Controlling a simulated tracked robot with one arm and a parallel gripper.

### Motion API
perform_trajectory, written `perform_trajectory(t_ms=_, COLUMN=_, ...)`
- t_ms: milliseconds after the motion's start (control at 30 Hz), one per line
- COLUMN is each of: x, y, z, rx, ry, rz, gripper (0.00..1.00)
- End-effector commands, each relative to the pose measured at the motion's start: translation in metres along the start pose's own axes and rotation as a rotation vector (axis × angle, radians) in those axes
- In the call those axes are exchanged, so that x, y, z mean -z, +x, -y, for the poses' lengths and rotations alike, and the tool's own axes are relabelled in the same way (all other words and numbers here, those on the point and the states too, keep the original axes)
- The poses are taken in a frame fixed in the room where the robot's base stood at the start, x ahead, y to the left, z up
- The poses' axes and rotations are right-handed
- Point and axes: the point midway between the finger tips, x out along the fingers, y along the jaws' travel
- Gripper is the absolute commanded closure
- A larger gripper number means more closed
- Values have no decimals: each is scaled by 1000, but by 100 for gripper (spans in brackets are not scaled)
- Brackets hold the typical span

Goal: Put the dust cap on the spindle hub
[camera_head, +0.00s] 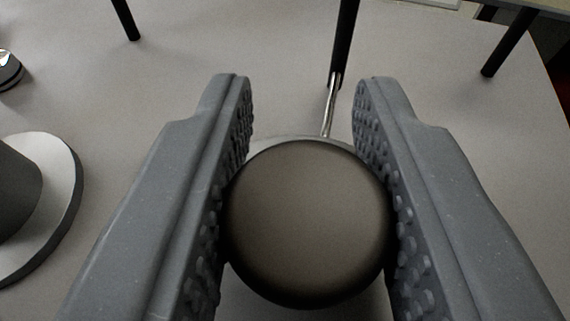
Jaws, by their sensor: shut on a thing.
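The dust cap (308,222), a round dark grey-brown dome, is between the two studded pads of my gripper (304,90). Both fingers press on its sides, and the rounded face is toward the camera. Its far side is hidden. At the left edge stands a wide pale round flange (66,170) with a dark grey body (15,188) rising from it, partly cut off by the frame. This may be the spindle hub, but I cannot tell for certain. It is to the left of my gripper, apart from it.
A metal rod with a black upper part (343,45) shows beyond the cap, with a pale rim at its lower end. A small shiny object (10,68) is at the upper left. Dark legs (126,20) stand at the back. Grey surface between is clear.

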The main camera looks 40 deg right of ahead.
Motion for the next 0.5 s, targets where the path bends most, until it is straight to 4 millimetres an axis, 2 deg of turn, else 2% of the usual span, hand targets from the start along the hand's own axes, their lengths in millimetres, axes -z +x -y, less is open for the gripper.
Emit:
perform_trajectory(t_ms=33, x=-10, y=3, z=0, rx=-1, ry=-2, rz=0, gripper=98)
perform_trajectory(t_ms=100, x=-16, y=5, z=0, rx=0, ry=-2, rz=-1, gripper=98)
perform_trajectory(t_ms=467, x=-17, y=5, z=0, rx=0, ry=1, rz=-2, gripper=98)
perform_trajectory(t_ms=500, x=-17, y=5, z=0, rx=0, ry=1, rz=-2, gripper=61)
